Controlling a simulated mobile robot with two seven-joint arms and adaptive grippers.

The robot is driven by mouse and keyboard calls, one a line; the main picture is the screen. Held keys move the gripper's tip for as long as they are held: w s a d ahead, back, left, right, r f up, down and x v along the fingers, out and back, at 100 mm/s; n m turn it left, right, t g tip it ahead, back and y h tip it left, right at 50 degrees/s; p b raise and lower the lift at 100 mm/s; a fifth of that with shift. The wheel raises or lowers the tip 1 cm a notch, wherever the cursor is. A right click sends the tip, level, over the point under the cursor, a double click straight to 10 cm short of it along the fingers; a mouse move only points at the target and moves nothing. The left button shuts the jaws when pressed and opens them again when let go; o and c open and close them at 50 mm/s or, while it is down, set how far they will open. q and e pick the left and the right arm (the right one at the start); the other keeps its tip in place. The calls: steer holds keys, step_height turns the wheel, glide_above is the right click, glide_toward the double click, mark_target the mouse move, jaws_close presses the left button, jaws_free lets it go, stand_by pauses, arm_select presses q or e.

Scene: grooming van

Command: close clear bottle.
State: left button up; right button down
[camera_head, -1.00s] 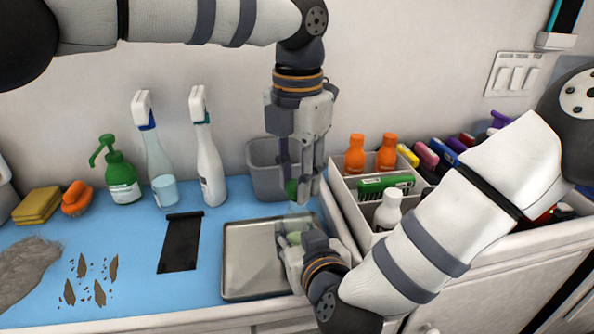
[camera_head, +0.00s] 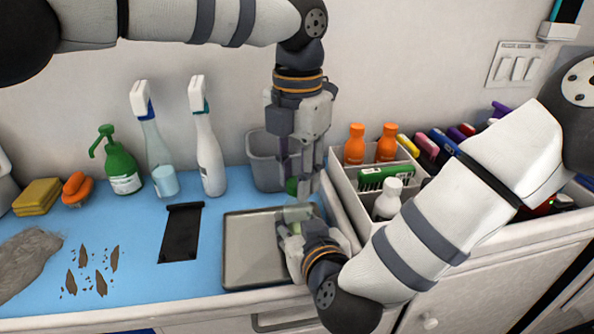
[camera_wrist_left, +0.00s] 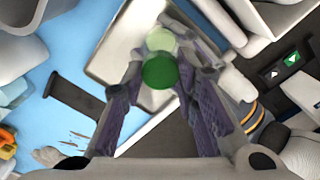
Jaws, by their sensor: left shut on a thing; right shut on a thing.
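My left gripper (camera_head: 298,188) points down and is shut on a dark green cap (camera_head: 292,186), which also shows between the fingers in the left wrist view (camera_wrist_left: 166,71). Right below it is the clear bottle (camera_head: 297,213), see-through with pale green low inside. My right gripper (camera_head: 288,235) is shut on the bottle and holds it over the tray. In the left wrist view the bottle (camera_wrist_left: 160,39) shows as a pale green round just beyond the cap, slightly offset from it. I cannot tell whether cap and bottle touch.
A metal tray (camera_head: 245,270) lies under the grippers. A grey bin (camera_head: 266,172) stands behind them. A white organizer (camera_head: 345,195) with orange and white bottles is close on the right. Spray bottles (camera_head: 209,155) stand at the left; a black strip (camera_head: 181,235) lies on the blue mat.

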arm_select(q)
steer(key=shift+f, duration=0.2)
steer(key=o, duration=0.7)
steer(key=shift+c, duration=0.2)
steer(key=shift+r, duration=2.25)
steer(key=o, duration=0.6)
steer(key=shift+r, duration=0.1)
step_height(320, 180, up, 12)
steer(key=shift+s+f, duration=0.1)
